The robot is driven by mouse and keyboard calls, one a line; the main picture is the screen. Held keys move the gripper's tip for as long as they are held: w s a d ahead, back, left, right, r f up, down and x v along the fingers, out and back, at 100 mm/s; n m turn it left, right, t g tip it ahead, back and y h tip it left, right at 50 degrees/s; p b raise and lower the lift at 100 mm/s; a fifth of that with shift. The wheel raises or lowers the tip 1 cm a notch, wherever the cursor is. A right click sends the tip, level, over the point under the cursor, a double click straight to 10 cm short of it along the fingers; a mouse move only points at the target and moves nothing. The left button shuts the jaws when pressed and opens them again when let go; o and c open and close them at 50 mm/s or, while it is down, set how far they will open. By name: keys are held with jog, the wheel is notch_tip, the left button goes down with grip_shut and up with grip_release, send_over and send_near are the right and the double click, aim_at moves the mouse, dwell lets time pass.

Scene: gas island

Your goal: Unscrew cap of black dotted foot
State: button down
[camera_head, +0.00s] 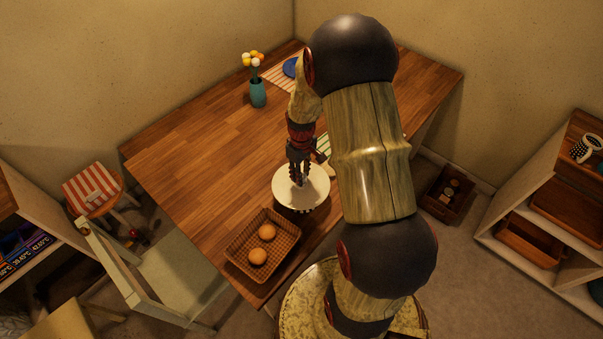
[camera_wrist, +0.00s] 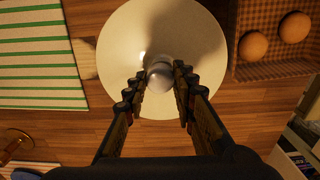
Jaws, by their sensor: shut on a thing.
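A round white disc-shaped cap (camera_head: 315,190) with a knob in its middle sits near the table's front edge. A narrow dark-and-white patterned strip (camera_head: 300,210) shows under its near rim; the rest of that lower part is hidden by the disc. My gripper (camera_head: 298,177) points down at the disc's centre. In the wrist view the white disc (camera_wrist: 120,50) fills the upper middle, and my gripper (camera_wrist: 160,84) is shut on its pale round knob (camera_wrist: 160,70), one finger on each side.
A wicker basket (camera_head: 240,254) with two round brown things stands close left of the disc. A teal vase (camera_head: 258,93) with flowers stands farther back. A green-striped cloth (camera_wrist: 40,60) lies beside the disc. The table's left half is clear. A shelf (camera_head: 551,190) stands right.

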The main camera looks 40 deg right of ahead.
jog(key=n, duration=0.4)
dwell(0.4)
jog(key=n, duration=0.2)
jog(key=shift+n+p, duration=0.35)
jog(key=shift+n, duration=0.75)
jog(key=n, duration=0.4)
jog(key=shift+p, duration=0.3)
